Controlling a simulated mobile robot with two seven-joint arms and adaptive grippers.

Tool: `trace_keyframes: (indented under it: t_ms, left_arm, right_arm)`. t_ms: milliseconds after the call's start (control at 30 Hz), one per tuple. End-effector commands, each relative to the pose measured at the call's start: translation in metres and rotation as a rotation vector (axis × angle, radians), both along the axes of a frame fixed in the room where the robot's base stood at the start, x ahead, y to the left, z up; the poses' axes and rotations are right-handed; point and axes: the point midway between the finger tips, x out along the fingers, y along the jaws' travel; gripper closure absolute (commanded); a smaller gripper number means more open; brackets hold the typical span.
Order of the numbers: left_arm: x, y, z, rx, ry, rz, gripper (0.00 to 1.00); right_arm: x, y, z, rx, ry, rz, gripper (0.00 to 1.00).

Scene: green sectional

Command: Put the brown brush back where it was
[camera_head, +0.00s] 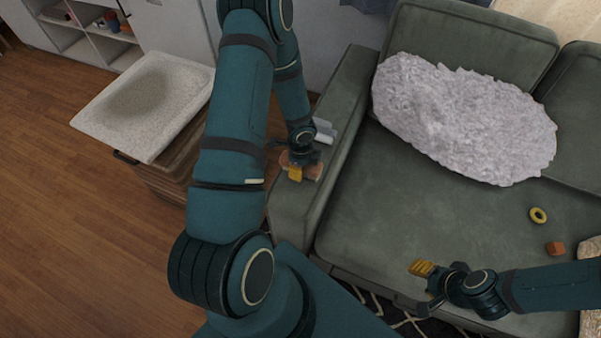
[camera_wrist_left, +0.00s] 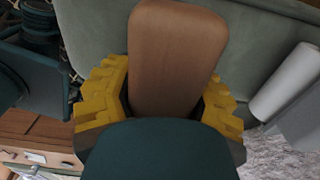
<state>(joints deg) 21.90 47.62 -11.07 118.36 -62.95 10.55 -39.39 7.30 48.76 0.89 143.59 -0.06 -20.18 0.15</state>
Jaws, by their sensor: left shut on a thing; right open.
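The brown brush (camera_wrist_left: 178,55) fills the middle of the left wrist view, with a smooth, rounded, flat brown face. Its far side is hidden. In the head view a small part of the brush (camera_head: 314,169) shows at the left gripper, over the sofa's left armrest. My left gripper (camera_head: 296,172) is shut on the brush; its yellow fingers (camera_wrist_left: 160,98) sit on either side of it. I cannot tell whether the brush touches the armrest. My right gripper (camera_head: 424,268) is open and empty above the front of the sofa seat.
A white roll (camera_head: 324,136) lies on the armrest (camera_head: 342,105) just beyond the left gripper. A fluffy grey cushion (camera_head: 465,118), a yellow ring (camera_head: 538,215) and an orange block (camera_head: 555,249) are on the green sofa. A wooden crate with a pale top (camera_head: 150,105) stands left.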

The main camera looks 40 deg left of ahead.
Motion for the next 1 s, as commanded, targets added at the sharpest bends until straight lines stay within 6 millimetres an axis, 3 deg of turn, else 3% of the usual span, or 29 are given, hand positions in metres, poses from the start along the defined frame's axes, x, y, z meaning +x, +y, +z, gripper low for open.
trace_keyframes:
  t_ms: [167,567,600,667,1000]
  left_arm:
    - [0.000,0.000,-0.026,0.001,0.001,-0.001,0.84]
    - [0.000,0.000,-0.031,0.001,0.000,0.000,0.84]
    - [0.000,0.000,-0.030,0.001,0.001,0.001,0.43]
    - [0.000,0.000,-0.029,0.001,0.001,0.000,0.22]
    - [0.000,0.000,-0.028,0.001,0.001,0.000,0.20]
  right_arm:
    - [0.002,0.000,-0.011,-0.001,-0.005,-0.001,0.53]
    - [0.003,0.000,-0.014,-0.001,-0.007,-0.002,0.53]
    - [0.003,0.000,-0.013,-0.001,-0.007,-0.002,0.53]
    - [0.003,0.000,-0.013,-0.001,-0.007,-0.002,0.53]
    - [0.003,0.000,-0.012,-0.001,-0.007,-0.002,0.53]
